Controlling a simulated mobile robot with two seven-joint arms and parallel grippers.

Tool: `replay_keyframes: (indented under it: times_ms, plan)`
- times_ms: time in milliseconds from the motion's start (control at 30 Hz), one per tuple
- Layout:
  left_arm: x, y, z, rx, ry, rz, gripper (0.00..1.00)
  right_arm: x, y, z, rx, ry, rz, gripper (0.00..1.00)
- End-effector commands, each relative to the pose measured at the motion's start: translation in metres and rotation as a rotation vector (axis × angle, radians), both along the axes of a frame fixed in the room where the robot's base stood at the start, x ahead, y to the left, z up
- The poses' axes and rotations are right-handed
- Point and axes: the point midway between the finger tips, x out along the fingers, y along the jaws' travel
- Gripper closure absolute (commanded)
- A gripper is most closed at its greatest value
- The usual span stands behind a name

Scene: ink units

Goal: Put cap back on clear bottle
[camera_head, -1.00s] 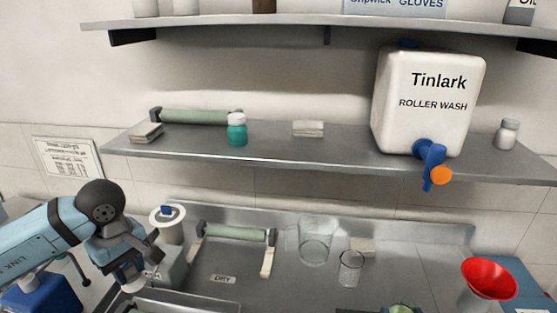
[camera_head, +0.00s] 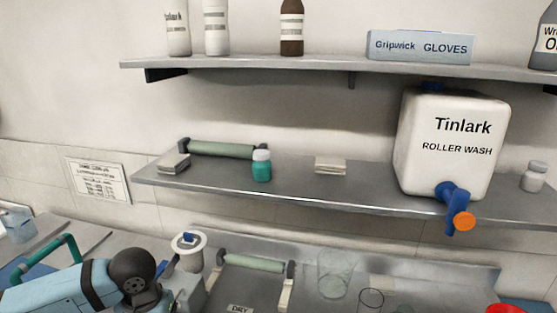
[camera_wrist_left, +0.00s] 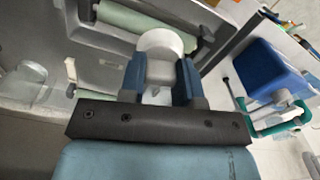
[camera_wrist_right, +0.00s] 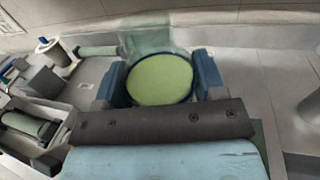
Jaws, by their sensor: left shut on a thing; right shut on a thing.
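My left gripper (camera_wrist_left: 161,72) is shut on a pale white piece (camera_wrist_left: 159,94), seen between its blue fingers. A white round top (camera_wrist_left: 160,42) shows just beyond; I cannot tell whether it belongs to the held piece. In the head view only my left wrist shows, at the bottom left. My right gripper (camera_wrist_right: 160,78) is shut on a round container with a light green face (camera_wrist_right: 160,80) and dark rim. A clear, greenish see-through shape (camera_wrist_right: 158,35) shows behind it; whether they are one bottle is unclear. The right gripper is outside the head view.
Clear glass vessels (camera_head: 335,272) stand in the metal sink area beside a green roller (camera_head: 252,263). A shelf (camera_head: 300,190) above holds a teal jar (camera_head: 261,168) and a white Tinlark tank (camera_head: 450,145). A white lidded pot (camera_head: 188,255) stands by my left wrist.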

Motion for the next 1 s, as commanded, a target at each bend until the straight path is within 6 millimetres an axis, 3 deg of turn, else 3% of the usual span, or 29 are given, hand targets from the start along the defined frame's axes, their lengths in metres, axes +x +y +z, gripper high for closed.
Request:
replay_keyframes:
  times_ms: [367, 1000]
  plan:
    - [0.0, 0.0, 0.0, 0.0, 0.0, 0.002, 0.91, 0.004, 0.007, 0.002, -0.001, -0.003, 0.028, 0.84]
    - [0.0, 0.0, 0.0, 0.0, 0.0, 0.002, 0.91, 0.058, 0.13, 0.012, -0.004, -0.006, 0.511, 0.84]
